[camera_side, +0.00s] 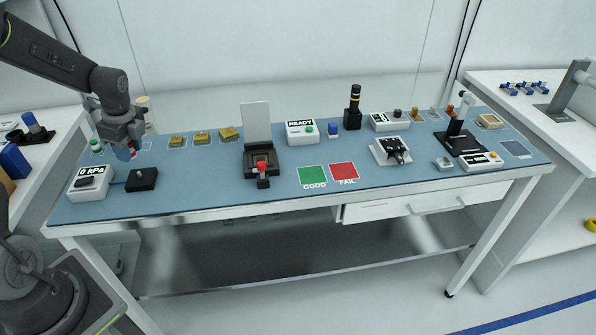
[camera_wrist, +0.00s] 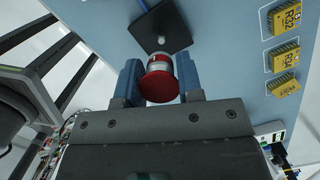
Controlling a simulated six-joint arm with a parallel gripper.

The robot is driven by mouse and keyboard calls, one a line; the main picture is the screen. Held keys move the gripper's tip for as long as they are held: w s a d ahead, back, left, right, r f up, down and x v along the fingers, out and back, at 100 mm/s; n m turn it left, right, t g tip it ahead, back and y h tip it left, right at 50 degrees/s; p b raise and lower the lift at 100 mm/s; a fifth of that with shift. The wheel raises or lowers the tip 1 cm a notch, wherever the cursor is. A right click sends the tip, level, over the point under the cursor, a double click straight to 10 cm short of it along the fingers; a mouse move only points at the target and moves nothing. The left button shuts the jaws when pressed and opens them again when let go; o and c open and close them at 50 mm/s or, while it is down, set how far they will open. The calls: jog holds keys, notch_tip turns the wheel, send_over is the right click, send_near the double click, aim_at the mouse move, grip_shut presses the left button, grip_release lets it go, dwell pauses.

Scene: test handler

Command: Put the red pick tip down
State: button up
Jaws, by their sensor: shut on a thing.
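In the wrist view, the red pick tip (camera_wrist: 159,86) is a short cylinder with a red end and a silver and red body. My gripper (camera_wrist: 160,82) is shut on it, with one blue finger on each side. In the side view my gripper (camera_side: 124,150) is at the left end of the blue bench mat, above it, and the tip is mostly hidden between the fingers. A black block (camera_side: 141,179) lies on the mat just below the gripper in the picture; it also shows in the wrist view (camera_wrist: 172,24) with a small pale stub.
A white "0 kPa" gauge box (camera_side: 89,183) stands left of the black block. Yellow chips (camera_side: 201,137) lie in a row to the right. A black test socket (camera_side: 262,163) with a raised lid stands farther right. Green (camera_side: 312,176) and red (camera_side: 343,171) pads lie near the front edge.

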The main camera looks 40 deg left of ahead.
notch_tip(320, 180, up, 8)
jog(key=shift+f, duration=0.25)
jog(key=w+d+r+m, duration=0.1)
jog(key=w+d+m, duration=0.3)
jog(key=w, duration=0.7)
jog(key=m+t, duration=0.1)
jog(key=m, duration=0.4)
send_over(311, 174)
jog(key=f, duration=1.2)
jog(key=shift+s+d+f, duration=0.15)
jog(key=shift+d+f, duration=0.05)
jog(key=shift+f, duration=2.2)
jog(key=shift+f, duration=0.1)
